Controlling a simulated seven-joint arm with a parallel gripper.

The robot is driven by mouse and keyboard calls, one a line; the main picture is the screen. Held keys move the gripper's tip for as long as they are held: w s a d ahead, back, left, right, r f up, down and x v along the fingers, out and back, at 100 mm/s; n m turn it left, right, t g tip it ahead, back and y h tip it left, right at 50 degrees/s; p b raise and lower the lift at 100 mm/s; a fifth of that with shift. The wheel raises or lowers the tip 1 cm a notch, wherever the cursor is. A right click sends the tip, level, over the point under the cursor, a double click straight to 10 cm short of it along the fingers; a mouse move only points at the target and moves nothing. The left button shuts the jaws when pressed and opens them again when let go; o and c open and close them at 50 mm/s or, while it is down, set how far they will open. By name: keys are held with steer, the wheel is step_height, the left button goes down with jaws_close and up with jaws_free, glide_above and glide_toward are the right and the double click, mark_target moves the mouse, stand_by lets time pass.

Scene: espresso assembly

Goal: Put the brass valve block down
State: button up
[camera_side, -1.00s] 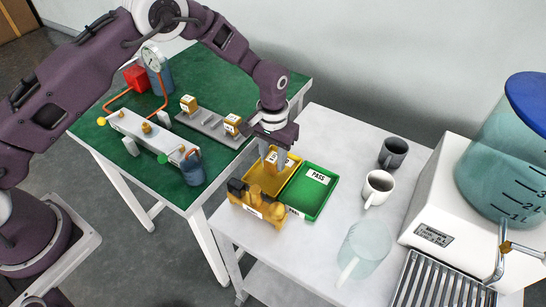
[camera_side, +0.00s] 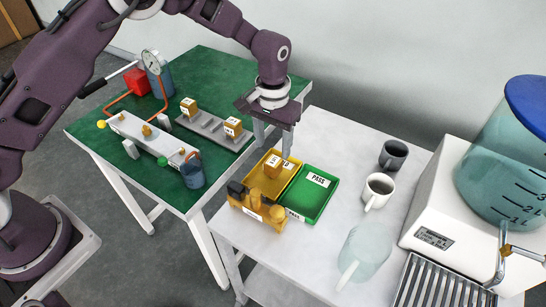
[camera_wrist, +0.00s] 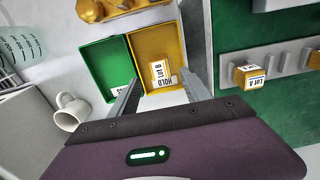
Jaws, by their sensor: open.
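A brass valve block (camera_side: 273,166) with a white label sits in the yellow tray (camera_side: 258,164). In the wrist view the block (camera_wrist: 157,68) shows its label, which seems to read LOT B, beside the tray's HOLD label. My gripper (camera_side: 272,143) is open and empty above the tray, with its fingers clear of the block. In the wrist view its fingers (camera_wrist: 160,84) stand wide apart.
A green PASS tray (camera_side: 315,192) adjoins the yellow tray and looks empty. A brass fitting (camera_side: 257,205) stands in front. Two more labelled blocks (camera_side: 189,106) (camera_side: 232,127) sit on a grey rack. Mugs (camera_side: 378,190) stand to the right.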

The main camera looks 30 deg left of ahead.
step_height(320, 180, up, 5)
step_height(320, 180, up, 10)
steer(key=t, duration=0.1)
glide_above(273, 161)
steer(key=s+a, duration=0.3)
steer(key=s+a+r+t, duration=0.2)
steer(key=s+a+r, duration=0.3)
steer(key=s+r, duration=0.4)
steer(key=s+a+t, duration=0.1)
steer(key=s+a, duration=0.1)
steer(key=s, duration=0.7)
steer(key=s+a+t, duration=0.1)
steer(key=s+a, duration=0.1)
steer(key=s, duration=0.8)
steer(key=shift+s+a+r+t, duration=0.2)
steer(key=shift+r+t, duration=0.05)
steer(key=shift+t, duration=0.05)
